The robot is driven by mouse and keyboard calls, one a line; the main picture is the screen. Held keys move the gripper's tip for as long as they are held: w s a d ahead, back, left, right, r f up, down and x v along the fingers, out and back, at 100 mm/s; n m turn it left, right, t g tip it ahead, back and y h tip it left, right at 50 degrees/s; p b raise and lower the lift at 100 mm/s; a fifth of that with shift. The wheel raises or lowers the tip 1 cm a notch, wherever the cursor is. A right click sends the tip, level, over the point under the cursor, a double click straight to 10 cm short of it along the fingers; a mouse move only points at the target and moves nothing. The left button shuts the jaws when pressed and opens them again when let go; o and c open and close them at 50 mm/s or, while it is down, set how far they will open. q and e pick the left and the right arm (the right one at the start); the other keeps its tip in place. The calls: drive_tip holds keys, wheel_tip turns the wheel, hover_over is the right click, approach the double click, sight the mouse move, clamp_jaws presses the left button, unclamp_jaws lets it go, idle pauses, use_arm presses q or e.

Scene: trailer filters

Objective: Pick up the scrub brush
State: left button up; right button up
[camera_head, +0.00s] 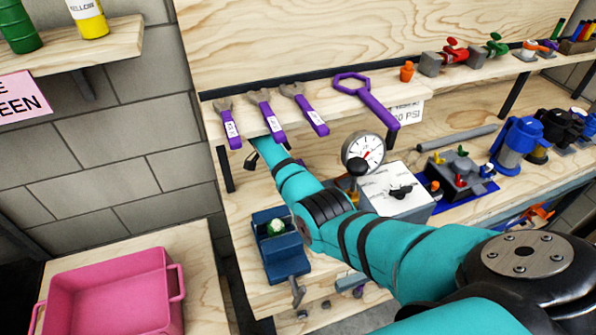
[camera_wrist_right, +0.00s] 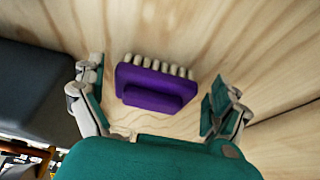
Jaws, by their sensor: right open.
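The scrub brush (camera_wrist_right: 152,88) has a purple body and a row of pale bristle tufts along one edge. It lies on a light wooden surface in the right wrist view. My right gripper (camera_wrist_right: 156,92) is open, with one finger on each side of the brush and a visible gap to both. In the head view my teal right arm reaches under the upper shelf, where its end is mostly hidden. The brush is not visible there. My left gripper is not in view.
A dark grey-blue block (camera_wrist_right: 35,88) stands left of the gripper in the wrist view. A blue vise (camera_head: 283,262), a gauge (camera_head: 363,152) and a pink bin (camera_head: 120,290) are nearby.

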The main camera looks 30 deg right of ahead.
drive_tip(key=d, duration=0.2)
drive_tip(key=shift+s+d+f+p, duration=0.15)
drive_tip(key=shift+s+d+p, duration=0.2)
drive_tip(key=shift+s, duration=0.05)
drive_tip(key=shift+d+f, duration=0.1)
drive_tip(key=shift+f, duration=0.25)
drive_tip(key=shift+w, duration=0.1)
drive_tip(key=shift+c, duration=0.9)
drive_tip(key=c, duration=0.8)
